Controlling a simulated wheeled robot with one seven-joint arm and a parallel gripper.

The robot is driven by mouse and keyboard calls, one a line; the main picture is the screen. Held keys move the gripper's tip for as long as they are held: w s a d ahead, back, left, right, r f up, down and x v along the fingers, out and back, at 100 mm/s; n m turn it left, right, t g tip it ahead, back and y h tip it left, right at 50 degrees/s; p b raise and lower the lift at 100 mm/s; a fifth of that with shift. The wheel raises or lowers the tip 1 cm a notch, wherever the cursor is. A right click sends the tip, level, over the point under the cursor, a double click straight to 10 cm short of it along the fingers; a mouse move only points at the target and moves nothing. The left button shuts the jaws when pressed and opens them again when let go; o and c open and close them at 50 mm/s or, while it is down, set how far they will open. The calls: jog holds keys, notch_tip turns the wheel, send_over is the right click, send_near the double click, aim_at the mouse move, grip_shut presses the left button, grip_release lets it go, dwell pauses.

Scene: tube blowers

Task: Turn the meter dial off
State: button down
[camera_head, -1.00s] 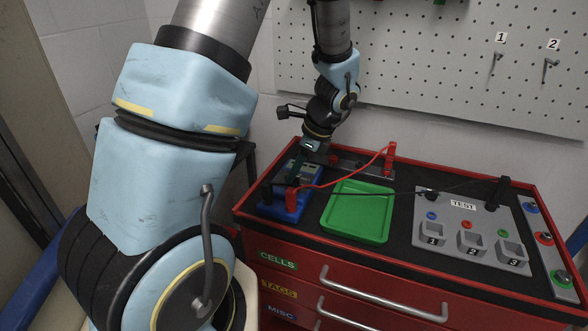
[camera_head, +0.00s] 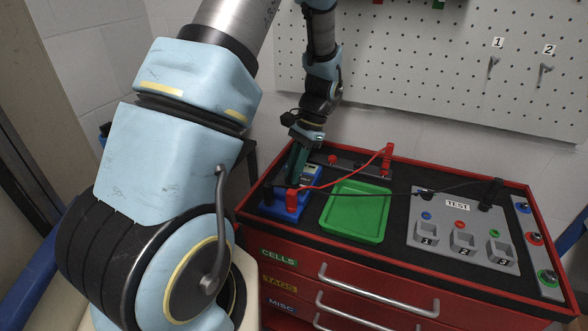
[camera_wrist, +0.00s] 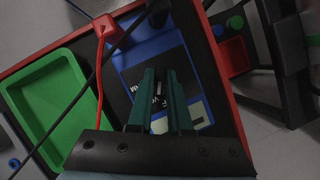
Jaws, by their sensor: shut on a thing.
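The meter (camera_head: 284,212) is a blue box with a dark face, lying at the left end of the red tool chest's top. It also shows in the wrist view (camera_wrist: 148,50), with pale lettering and a light display panel beside the fingers. My gripper (camera_head: 293,182) has green fingers and reaches down onto the meter's face. In the wrist view the fingertips (camera_wrist: 160,72) are close together over the middle of that face, shut on the dial. The dial is mostly hidden between the fingers, so its setting cannot be read.
A red lead (camera_head: 345,176) and a black lead run from the meter's end over the chest. A green tray (camera_head: 357,211) lies right of the meter, then a grey TEST panel (camera_head: 462,240). A pegboard (camera_head: 430,65) stands behind.

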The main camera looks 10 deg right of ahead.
jog(key=n, duration=0.2)
jog(key=n+g+h, duration=0.1)
jog(key=n, duration=0.2)
jog(key=shift+w+a+n, duration=0.1)
jog(key=shift+a+n, duration=0.05)
jog(key=shift+n, duration=0.15)
jog(key=shift+g, duration=0.3)
jog(key=c, duration=0.8)
grip_release()
jog(key=shift+c, duration=0.2)
jog(key=b+v, duration=0.2)
jog(key=v, duration=0.8)
jog(key=shift+r, duration=0.4)
jog(key=shift+w+a+h, duration=0.1)
jog(key=shift+a+h, duration=0.15)
jog(key=shift+h, duration=0.05)
